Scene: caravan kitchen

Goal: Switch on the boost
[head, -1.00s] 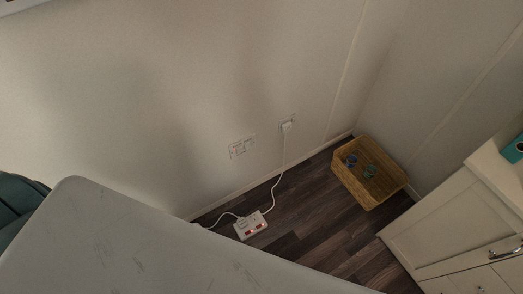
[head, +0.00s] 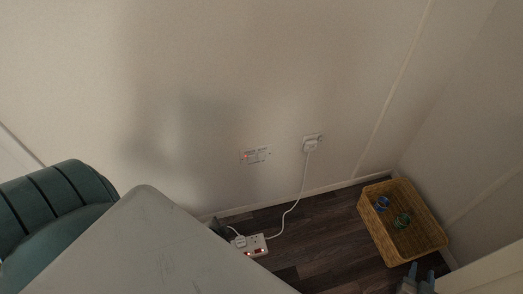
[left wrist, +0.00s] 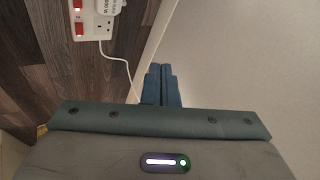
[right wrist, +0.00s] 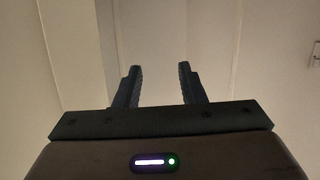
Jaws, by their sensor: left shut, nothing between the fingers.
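A white wall plate with switches (head: 255,155) is on the wall, with small markings above it and a small red light at its left. The markings are too small to read, so I cannot tell which switch is the boost. My left gripper (left wrist: 162,85) is shut and empty, close to the wall in the left wrist view. In the head view, a dark part of it shows behind the table edge, below the plate. My right gripper (head: 424,274) is open and empty at the lower right; its spread fingers also show in the right wrist view (right wrist: 160,85).
A white socket with a plug (head: 311,141) is right of the plate. Its cable runs to a power strip (head: 256,246) with red switches on the floor. A wicker basket (head: 408,240) stands right. A pale tabletop (head: 150,250) fills the lower left, beside a green seat (head: 60,200).

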